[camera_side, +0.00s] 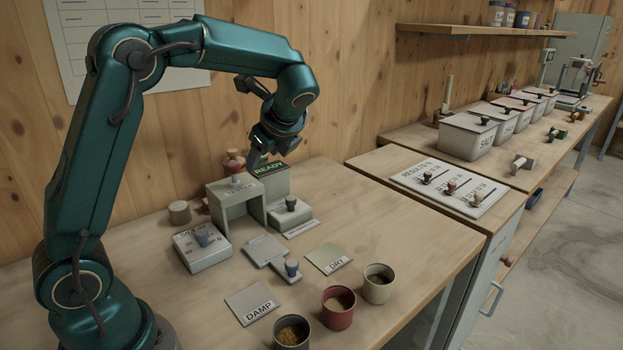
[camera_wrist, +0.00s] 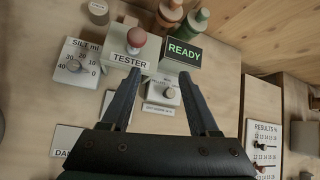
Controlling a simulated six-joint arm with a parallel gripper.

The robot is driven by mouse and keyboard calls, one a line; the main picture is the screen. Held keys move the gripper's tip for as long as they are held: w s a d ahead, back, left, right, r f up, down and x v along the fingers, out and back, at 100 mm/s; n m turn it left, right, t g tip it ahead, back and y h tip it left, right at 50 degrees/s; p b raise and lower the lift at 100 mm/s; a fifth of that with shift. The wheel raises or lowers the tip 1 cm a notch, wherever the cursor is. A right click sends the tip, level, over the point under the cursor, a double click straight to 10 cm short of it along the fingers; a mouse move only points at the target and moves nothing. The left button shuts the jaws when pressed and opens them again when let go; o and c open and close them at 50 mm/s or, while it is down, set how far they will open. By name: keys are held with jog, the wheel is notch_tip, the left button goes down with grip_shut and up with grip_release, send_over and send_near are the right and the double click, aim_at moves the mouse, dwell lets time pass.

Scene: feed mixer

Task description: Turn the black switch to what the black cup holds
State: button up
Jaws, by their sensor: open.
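The black cup (camera_side: 291,332) stands at the table's front edge in the side view, with yellow-brown grainy stuff inside. A dark knob (camera_side: 291,203) stands on a small pale box right of the tester (camera_side: 236,200). In the wrist view this knob (camera_wrist: 169,93) shows between my fingers, beside small lettering I can only partly read. My gripper (camera_side: 275,152) is open and empty, above and behind the knob and apart from it. Its two fingers also show in the wrist view (camera_wrist: 158,76). The results panel (camera_side: 450,187) carries a black slider (camera_side: 427,178), a red one and a pale one.
A red cup (camera_side: 338,308) and a cream cup (camera_side: 378,284) stand beside the black cup. A silt dial box (camera_side: 203,248), DAMP card (camera_side: 251,303) and DRY card (camera_side: 328,259) lie nearby. The READY display (camera_wrist: 184,52) is lit.

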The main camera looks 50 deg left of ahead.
jog(key=w+d+r+m+t+y, duration=0.3)
jog(key=d+r+m+t, duration=0.15)
jog(key=m, duration=0.35)
jog(key=m+t, duration=0.1)
send_near(291, 200)
jog(key=x, duration=0.3)
jog(key=shift+a+r, duration=0.1)
jog(key=shift+a, duration=0.1)
jog(key=shift+w+a+f, duration=0.1)
jog(key=shift+a+f, duration=0.05)
jog(key=shift+f, duration=0.1)
jog(key=shift+x, duration=2.4)
jog(key=shift+t, duration=0.25)
grip_shut()
